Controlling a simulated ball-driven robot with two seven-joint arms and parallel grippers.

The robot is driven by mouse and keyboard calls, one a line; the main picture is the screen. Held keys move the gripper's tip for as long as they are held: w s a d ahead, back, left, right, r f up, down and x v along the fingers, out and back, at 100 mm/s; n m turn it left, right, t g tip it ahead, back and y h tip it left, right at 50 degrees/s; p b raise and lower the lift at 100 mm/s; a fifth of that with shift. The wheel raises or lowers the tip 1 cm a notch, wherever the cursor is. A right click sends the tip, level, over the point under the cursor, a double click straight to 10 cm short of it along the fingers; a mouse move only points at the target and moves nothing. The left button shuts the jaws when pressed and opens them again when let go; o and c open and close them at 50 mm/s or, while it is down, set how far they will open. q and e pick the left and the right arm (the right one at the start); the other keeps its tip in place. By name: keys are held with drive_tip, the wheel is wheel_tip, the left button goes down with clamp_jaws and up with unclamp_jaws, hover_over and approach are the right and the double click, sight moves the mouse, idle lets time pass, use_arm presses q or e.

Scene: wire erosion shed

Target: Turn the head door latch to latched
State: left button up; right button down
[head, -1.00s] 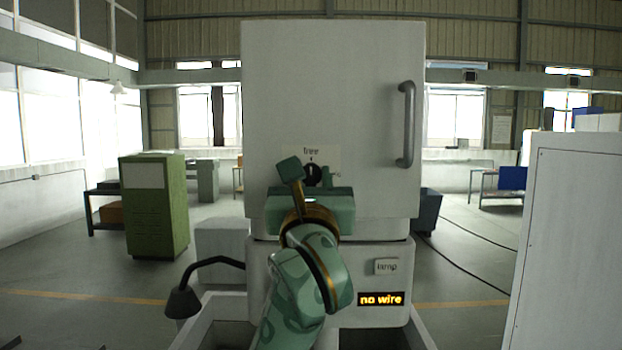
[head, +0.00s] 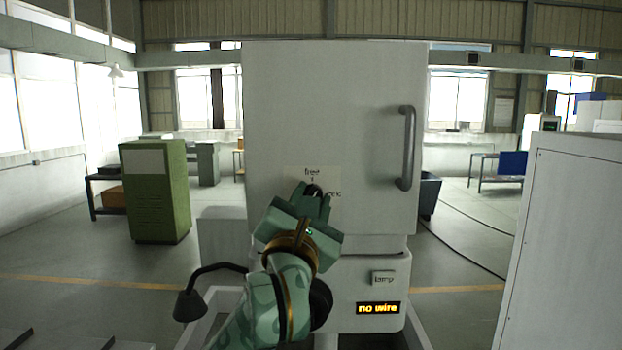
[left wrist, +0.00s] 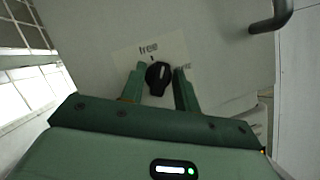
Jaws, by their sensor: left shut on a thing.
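The head door latch is a small black knob (left wrist: 158,78) with a pale pointer mark, on a pale label plate (left wrist: 125,61) on the white door. The plate reads "free" above the knob, with another word at the right, partly covered. In the left wrist view the pointer mark points roughly up toward "free". My left gripper (left wrist: 158,84) is shut on the knob, one finger on each side. In the head view the gripper (head: 314,198) covers most of the knob, and its body is tilted. My right gripper is not in view.
The white machine door (head: 330,110) carries a grey bar handle (head: 407,148) at its right. Below are a "lamp" button (head: 383,278) and a "no wire" display (head: 379,308). A black lamp (head: 190,303) stands at lower left. A white cabinet (head: 575,230) stands close at right.

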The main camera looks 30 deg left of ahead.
use_arm(q)
drive_tip(key=shift+a+r+m+g+h+p, duration=0.1)
drive_tip(key=shift+m+g+h+p, duration=0.55)
drive_tip(key=shift+m, duration=1.6)
drive_tip(key=shift+d+f+m+g+h+p, duration=0.15)
drive_tip(key=shift+m+h+p, duration=0.55)
drive_tip(key=shift+m, duration=1.5)
drive_tip(key=shift+a+r+m+g+h+p, duration=0.15)
drive_tip(key=shift+m+g+h+p, duration=0.25)
drive_tip(key=shift+m+h, duration=1.2)
drive_tip(key=shift+m+y, duration=0.65)
drive_tip(key=shift+m, duration=0.2)
drive_tip(key=o, duration=0.6)
drive_tip(key=shift+o, duration=0.2)
